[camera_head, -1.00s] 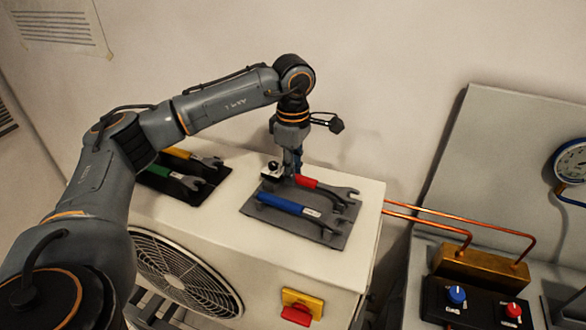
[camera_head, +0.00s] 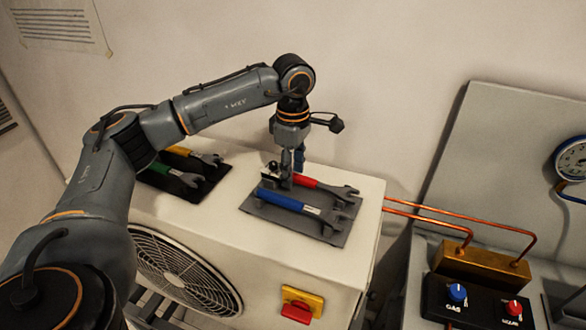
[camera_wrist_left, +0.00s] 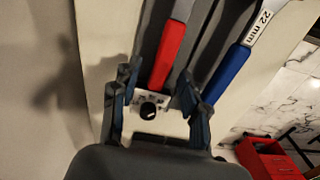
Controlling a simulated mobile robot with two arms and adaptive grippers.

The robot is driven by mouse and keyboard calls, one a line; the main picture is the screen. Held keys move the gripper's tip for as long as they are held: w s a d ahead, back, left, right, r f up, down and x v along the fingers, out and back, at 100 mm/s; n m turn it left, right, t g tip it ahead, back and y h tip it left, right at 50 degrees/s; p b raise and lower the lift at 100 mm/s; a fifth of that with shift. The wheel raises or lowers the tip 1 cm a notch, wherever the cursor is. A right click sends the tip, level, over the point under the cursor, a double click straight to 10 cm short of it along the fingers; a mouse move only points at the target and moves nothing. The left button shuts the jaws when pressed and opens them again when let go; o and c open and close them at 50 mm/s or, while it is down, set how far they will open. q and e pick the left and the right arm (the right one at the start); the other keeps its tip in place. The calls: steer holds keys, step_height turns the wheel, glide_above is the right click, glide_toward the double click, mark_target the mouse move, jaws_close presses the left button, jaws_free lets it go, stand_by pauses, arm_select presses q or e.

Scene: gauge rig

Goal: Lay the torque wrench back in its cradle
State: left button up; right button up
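A wrench with a red handle (camera_head: 306,182) lies on a dark grey mat (camera_head: 327,237), its open jaw to the right. A blue-handled wrench (camera_head: 281,200) lies in front of it. My left gripper (camera_head: 291,182) points down at the red handle's left end. In the left wrist view its fingers (camera_wrist_left: 157,85) stand apart on either side of the red handle (camera_wrist_left: 168,55), with gaps beside it. A small silver block with a black knob (camera_wrist_left: 150,105) sits at the handle's end. I cannot tell which tool is the torque wrench. My right gripper is out of view.
A second dark mat (camera_head: 205,187) with yellow- and green-handled wrenches lies to the left on the white cabinet (camera_head: 225,221). Copper pipes (camera_head: 440,218) run right to a panel with a gauge (camera_head: 571,160) and knobs. The wall is close behind.

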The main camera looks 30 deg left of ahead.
arm_select(q)
step_height(320, 180, up, 12)
stand_by(0.6)
